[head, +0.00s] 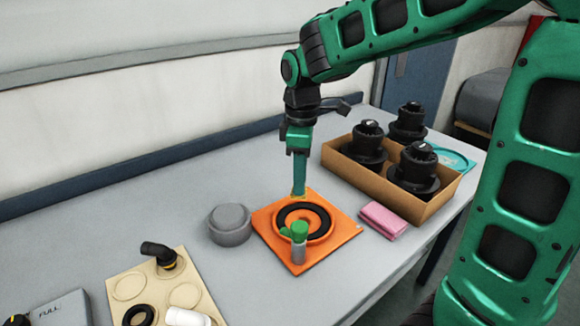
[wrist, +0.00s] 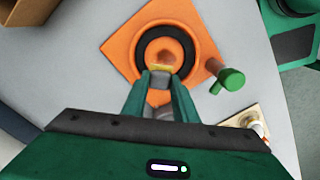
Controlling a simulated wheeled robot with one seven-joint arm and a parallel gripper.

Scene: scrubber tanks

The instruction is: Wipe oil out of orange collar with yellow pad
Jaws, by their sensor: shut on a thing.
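The orange collar (head: 329,238) is a raised round ring on a square orange plate, with a black band inside it and an orange centre. It also shows in the wrist view (wrist: 139,62). Whether the black band is oil or a part of the collar, I cannot tell. My gripper (head: 299,188) points down over the far side of the collar. In the wrist view my gripper (wrist: 160,80) is shut on a small yellow pad (wrist: 161,68), which appears over the collar's opening. Whether the pad touches the collar is unclear.
A green-topped post (head: 299,232) stands at the plate's near side. A grey round block (head: 230,225) is left of the plate, a folded pink cloth (head: 384,220) right. A cardboard box (head: 430,208) of black parts is behind. A beige tray (head: 196,290) lies front left.

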